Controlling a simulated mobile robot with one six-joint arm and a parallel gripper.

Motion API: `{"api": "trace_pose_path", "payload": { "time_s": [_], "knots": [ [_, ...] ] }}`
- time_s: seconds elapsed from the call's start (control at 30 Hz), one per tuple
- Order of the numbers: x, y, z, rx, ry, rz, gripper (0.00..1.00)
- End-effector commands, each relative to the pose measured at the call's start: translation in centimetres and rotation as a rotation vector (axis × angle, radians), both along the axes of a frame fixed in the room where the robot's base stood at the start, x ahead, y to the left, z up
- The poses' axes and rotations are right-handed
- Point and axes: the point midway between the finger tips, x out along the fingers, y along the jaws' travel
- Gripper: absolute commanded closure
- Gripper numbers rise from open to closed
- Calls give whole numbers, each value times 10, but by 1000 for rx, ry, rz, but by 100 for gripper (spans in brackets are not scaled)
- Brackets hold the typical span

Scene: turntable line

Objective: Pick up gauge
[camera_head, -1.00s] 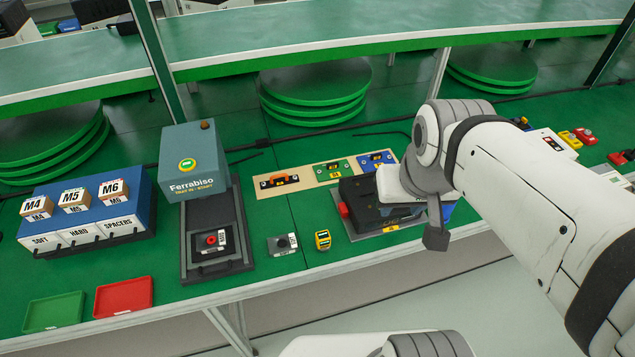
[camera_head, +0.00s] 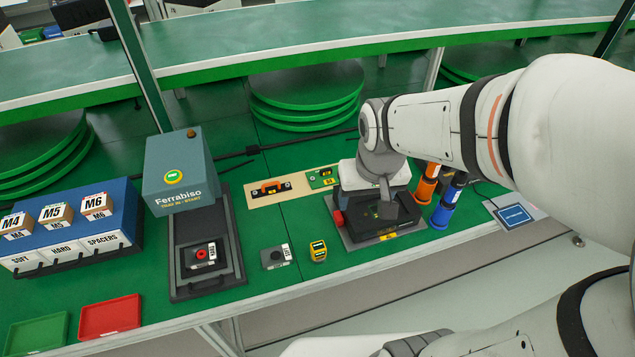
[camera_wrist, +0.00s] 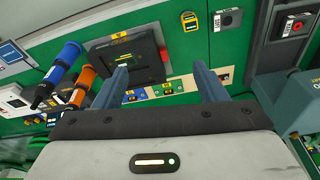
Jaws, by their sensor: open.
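Which object is the gauge I cannot tell for sure. My gripper (camera_wrist: 161,70) is open and empty, pointing down over the black case (camera_head: 368,222). In the wrist view the board's pieces show between and beyond the fingers.
A grey block with a black knob (camera_head: 276,257) stands left of the yellow device. The Ferrabiso machine (camera_head: 180,170) is further left. Orange (camera_head: 427,184) and blue (camera_head: 447,203) cylinders stand close right of the case, then a tablet (camera_head: 514,214). Red (camera_head: 110,316) and green trays lie front left.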

Motion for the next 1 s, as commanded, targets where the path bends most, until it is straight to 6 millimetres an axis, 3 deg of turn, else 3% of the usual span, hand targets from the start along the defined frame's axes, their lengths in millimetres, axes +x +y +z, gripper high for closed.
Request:
{"api": "trace_pose_path", "payload": {
  "time_s": [0.03,0.3,0.5,1.0],
  "knots": [
    [11,10,-25,-3,31,22,35],
    [48,57,-132,-21,132,117,35],
    [54,81,-191,-33,178,161,35],
    [55,88,-241,-38,194,178,35]
  ]
}}
